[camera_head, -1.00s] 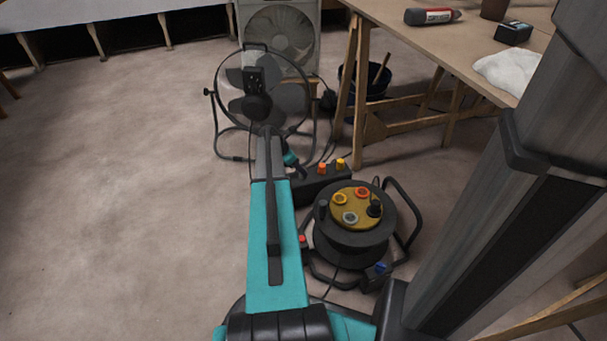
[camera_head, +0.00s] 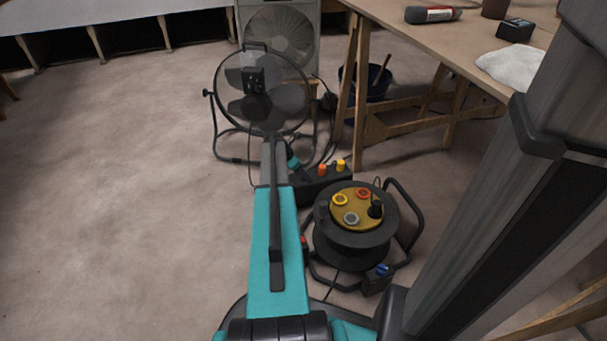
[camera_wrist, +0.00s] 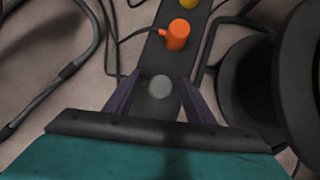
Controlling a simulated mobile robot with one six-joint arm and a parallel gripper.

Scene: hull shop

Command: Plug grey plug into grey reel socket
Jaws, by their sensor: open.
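In the wrist view, the round grey top of the grey plug (camera_wrist: 161,88) shows on a black strip, between the two dark fingers of my gripper (camera_wrist: 160,80). The fingers are open, one on each side of it; I cannot tell whether either touches it. In the head view, the grey reel socket (camera_head: 351,218) is a grey ring on the yellow-brown top of the cable reel (camera_head: 355,245), and it looks empty. In the head view my arm mostly hides my gripper and the grey plug.
The black strip (camera_head: 330,185) also holds an orange plug (camera_wrist: 177,35) and a yellow plug (camera_wrist: 188,4). The reel has yellow (camera_head: 340,199) and red (camera_head: 363,193) sockets and a black plug (camera_head: 375,209). A fan (camera_head: 262,92) stands behind; the workbench (camera_head: 420,50) is right.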

